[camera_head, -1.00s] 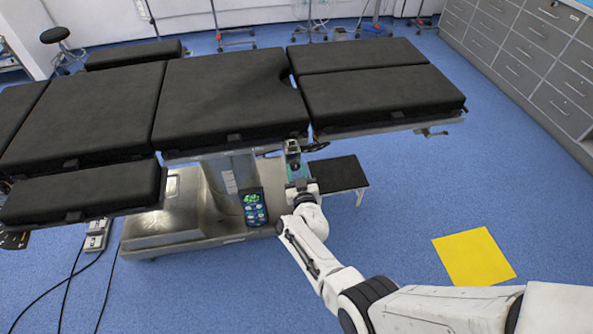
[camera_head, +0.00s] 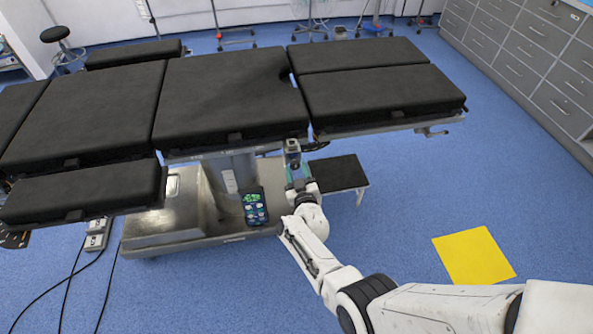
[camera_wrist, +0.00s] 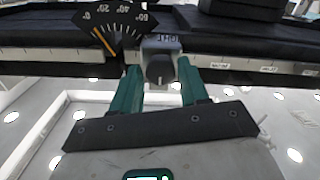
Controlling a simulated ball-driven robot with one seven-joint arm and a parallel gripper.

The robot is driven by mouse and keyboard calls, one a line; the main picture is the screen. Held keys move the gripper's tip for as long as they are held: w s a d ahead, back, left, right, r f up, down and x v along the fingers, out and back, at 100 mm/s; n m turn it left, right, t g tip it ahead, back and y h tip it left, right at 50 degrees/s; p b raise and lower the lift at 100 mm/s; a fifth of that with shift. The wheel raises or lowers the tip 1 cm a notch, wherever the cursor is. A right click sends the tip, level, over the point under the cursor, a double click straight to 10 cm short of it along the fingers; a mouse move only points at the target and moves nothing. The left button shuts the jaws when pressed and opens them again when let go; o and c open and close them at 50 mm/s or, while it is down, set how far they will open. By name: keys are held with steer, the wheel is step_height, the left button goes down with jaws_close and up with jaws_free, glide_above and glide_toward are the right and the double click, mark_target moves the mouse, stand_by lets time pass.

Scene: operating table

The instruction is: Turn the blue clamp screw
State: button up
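The clamp (camera_wrist: 161,45) is a grey block on the table's side rail, with a dark grey knob-like screw (camera_wrist: 160,69) facing me in the wrist view; I see no clear blue on it. In the head view the clamp (camera_head: 292,150) hangs below the table's front edge. My gripper (camera_wrist: 157,74) has two green fingers, open, one on each side of the screw. They look apart from it, and nothing is held. In the head view my gripper (camera_head: 298,172) is just below the clamp, small and partly hidden by my wrist.
The operating table (camera_head: 225,95) has black pads and a metal column. An angle dial (camera_wrist: 115,25) is left of the clamp. A handset (camera_head: 255,207) hangs on the base. A black step (camera_head: 338,174) stands right of my gripper. Open floor lies to the right, with a yellow square (camera_head: 474,256).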

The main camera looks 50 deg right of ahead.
steer(key=shift+o, duration=1.4)
steer(key=shift+w+r, duration=0.1)
steer(key=shift+s+a, duration=0.2)
steer(key=p+v, duration=0.6)
steer(key=v, duration=0.4)
steer(key=shift+a, duration=0.1)
